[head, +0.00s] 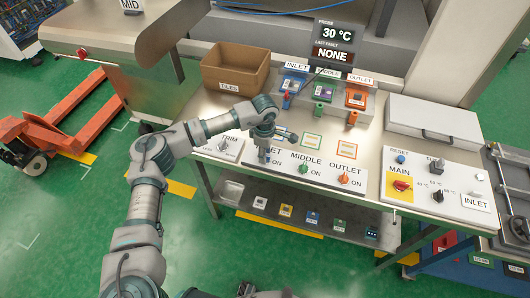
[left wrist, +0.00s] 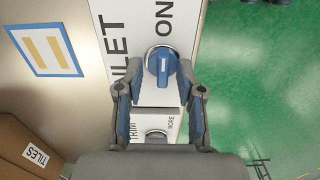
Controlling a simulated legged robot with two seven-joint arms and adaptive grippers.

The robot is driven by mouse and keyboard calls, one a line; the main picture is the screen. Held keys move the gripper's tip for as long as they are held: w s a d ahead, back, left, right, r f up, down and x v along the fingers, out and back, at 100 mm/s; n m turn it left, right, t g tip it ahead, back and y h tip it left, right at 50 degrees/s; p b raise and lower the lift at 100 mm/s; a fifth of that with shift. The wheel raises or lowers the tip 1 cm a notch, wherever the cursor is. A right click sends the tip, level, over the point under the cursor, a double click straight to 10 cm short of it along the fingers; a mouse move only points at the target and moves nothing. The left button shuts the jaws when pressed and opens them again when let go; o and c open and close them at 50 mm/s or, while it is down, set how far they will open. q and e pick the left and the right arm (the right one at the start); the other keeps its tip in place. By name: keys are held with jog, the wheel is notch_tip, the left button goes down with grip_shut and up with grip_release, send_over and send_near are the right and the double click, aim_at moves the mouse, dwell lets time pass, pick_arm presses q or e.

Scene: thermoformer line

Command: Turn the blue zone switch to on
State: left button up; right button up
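The blue zone switch (left wrist: 162,66) is a round knob with a raised bar on the white panel, beside the INLET and ON labels. In the left wrist view its bar runs roughly up and down the picture, with ON above it. My left gripper (left wrist: 161,70) is open, with one finger on each side of the knob and small gaps visible. In the head view my left gripper (head: 264,152) is over the INLET end of the zone panel (head: 325,175) and hides most of the blue switch. My right gripper is not in view.
The green MIDDLE switch (head: 303,168) and orange OUTLET switch (head: 345,178) sit to the right on the same panel. The TRIM plate (head: 226,147) is close on the left. A TILES box (head: 235,68) and the MAIN panel (head: 437,190) also stand on the bench.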

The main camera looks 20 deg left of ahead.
pick_arm(q)
notch_tip(320, 180, up, 12)
dwell(0.5)
jog(key=shift+f, duration=0.1)
